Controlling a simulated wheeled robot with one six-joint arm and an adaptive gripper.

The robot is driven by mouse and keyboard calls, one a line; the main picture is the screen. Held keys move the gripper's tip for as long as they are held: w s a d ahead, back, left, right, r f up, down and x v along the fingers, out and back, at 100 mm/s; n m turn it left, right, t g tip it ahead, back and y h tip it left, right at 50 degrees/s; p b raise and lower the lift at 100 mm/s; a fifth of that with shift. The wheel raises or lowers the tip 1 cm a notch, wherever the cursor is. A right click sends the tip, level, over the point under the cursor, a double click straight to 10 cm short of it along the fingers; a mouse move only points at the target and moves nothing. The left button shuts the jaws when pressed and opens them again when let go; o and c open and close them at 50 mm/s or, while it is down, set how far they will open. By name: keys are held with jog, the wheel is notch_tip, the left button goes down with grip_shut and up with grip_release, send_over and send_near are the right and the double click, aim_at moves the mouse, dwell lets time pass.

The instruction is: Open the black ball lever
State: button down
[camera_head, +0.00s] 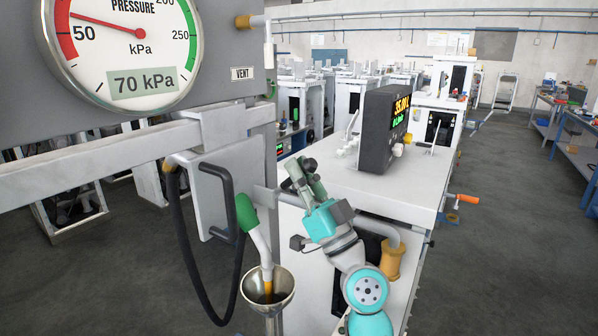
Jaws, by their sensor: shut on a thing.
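My gripper (302,173) is in the middle of the camera_head view, at the end of my turquoise and grey arm, by the left end of a white cabinet. Its fingers are shut at a small dark rounded part, which looks like the black ball lever (310,164). The fingers hide most of the lever, so its stem and its angle cannot be made out.
A nozzle with a green grip (245,212) points into a metal funnel (268,289) left of my arm. A black hose (190,265) hangs beside it. A pressure gauge (128,45) reads 70 kPa. A display box (385,128) stands on the cabinet (400,190). An orange-handled lever (467,198) sticks out right.

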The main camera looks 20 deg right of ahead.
jog(key=shift+s+d+r, duration=0.2)
jog(key=shift+s+r, duration=0.05)
jog(key=c, duration=1.1)
grip_release()
jog(key=shift+s+d, duration=0.1)
jog(key=shift+c, duration=0.2)
jog(key=shift+f, duration=0.1)
jog(key=shift+s+f, duration=0.25)
jog(key=shift+f, duration=0.15)
jog(key=v, duration=1.1)
